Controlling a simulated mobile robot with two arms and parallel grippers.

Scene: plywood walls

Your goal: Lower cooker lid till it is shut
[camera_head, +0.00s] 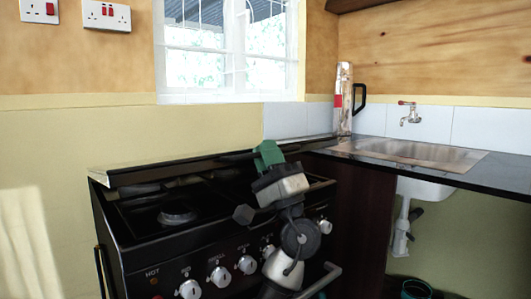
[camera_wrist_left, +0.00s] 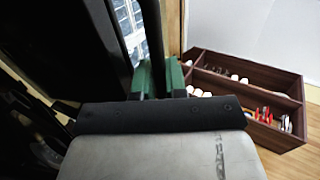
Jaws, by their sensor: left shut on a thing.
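The black cooker (camera_head: 200,235) stands at the lower left of the head view. Its lid (camera_head: 135,184) shows as a thin dark strip, nearly edge-on, above the back of the hob. The lid is not flat on the hob; a burner (camera_head: 177,216) is uncovered in front of it. I cannot tell its exact angle. My left gripper (camera_head: 268,154), with green fingers, is shut on the lid's bar handle (camera_head: 236,156). In the left wrist view the green fingers (camera_wrist_left: 160,78) close around a dark bar (camera_wrist_left: 152,35). My right gripper is in neither view.
A counter with a metal sink (camera_head: 420,152) adjoins the cooker on the right. A tall container (camera_head: 343,98) stands in its back corner. A window (camera_head: 228,50) is behind the cooker. The wrist view shows a brown compartment box (camera_wrist_left: 245,80) with small items.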

